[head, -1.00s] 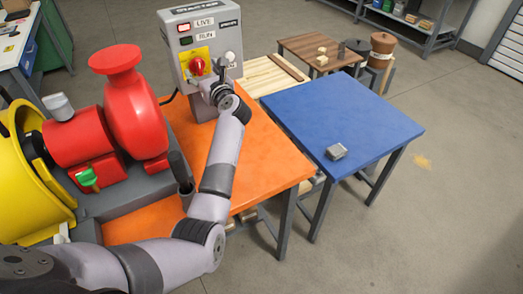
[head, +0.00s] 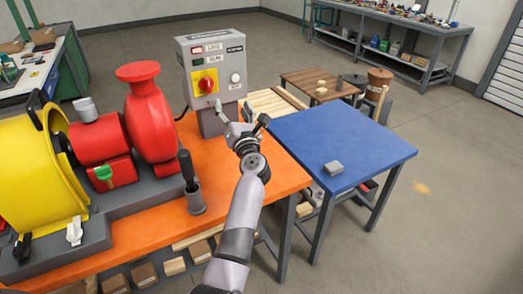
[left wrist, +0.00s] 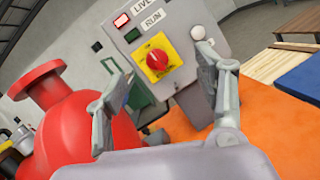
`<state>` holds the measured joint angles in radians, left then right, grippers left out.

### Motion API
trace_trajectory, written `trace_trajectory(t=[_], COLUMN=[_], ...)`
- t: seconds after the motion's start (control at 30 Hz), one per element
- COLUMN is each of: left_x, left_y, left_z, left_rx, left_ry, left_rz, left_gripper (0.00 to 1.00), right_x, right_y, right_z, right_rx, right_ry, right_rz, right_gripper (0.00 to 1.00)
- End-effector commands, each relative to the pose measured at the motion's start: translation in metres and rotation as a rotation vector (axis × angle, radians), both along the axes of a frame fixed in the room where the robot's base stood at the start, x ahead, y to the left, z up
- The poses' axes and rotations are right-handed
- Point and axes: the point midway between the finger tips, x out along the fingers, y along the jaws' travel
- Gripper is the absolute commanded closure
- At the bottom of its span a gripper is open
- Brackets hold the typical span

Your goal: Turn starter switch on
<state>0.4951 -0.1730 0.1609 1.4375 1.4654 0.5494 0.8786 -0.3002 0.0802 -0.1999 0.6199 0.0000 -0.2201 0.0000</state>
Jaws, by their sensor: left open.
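The grey starter box (head: 212,62) stands on the orange bench behind the red pump. Its switch is a red rotary knob (head: 206,84) on a yellow plate; the knob also shows in the left wrist view (left wrist: 157,60). A red LIVE lamp (head: 196,51) and a dark green RUN lamp (head: 198,62) sit above it. A white round button (head: 235,78) is to its right. My left gripper (head: 241,116) is open and empty, in front of the box and apart from the knob. In the left wrist view its spread fingers (left wrist: 162,80) frame the switch. My right gripper is out of view.
The red pump (head: 150,115) and yellow guard (head: 40,165) fill the bench's left side. A black-handled lever (head: 187,172) stands near the bench front.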

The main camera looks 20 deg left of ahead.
Motion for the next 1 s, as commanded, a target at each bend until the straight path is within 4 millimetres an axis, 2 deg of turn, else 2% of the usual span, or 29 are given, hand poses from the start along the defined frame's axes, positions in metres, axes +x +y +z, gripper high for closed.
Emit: trace_trajectory(t=[0.1,0.3,0.5,0.7,1.0], left_x=[-0.004,-0.01,-0.017,-0.023,-0.026], left_y=[-0.02,-0.054,-0.08,-0.097,-0.104], left_z=[-0.013,-0.037,-0.06,-0.078,-0.085], left_rx=[0.211,0.49,0.688,0.813,0.86], left_ry=[0.084,0.202,0.289,0.346,0.369], left_rz=[-0.069,-0.17,-0.248,-0.302,-0.323], left_gripper=[0.37,0.37,0.37,0.37,0.37], right_x=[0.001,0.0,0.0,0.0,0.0], right_y=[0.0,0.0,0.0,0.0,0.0], right_z=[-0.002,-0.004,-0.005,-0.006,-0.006], right_rx=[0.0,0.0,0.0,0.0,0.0], right_ry=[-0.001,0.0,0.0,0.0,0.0], right_rz=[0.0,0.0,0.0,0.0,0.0], right_gripper=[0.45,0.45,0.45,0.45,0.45])
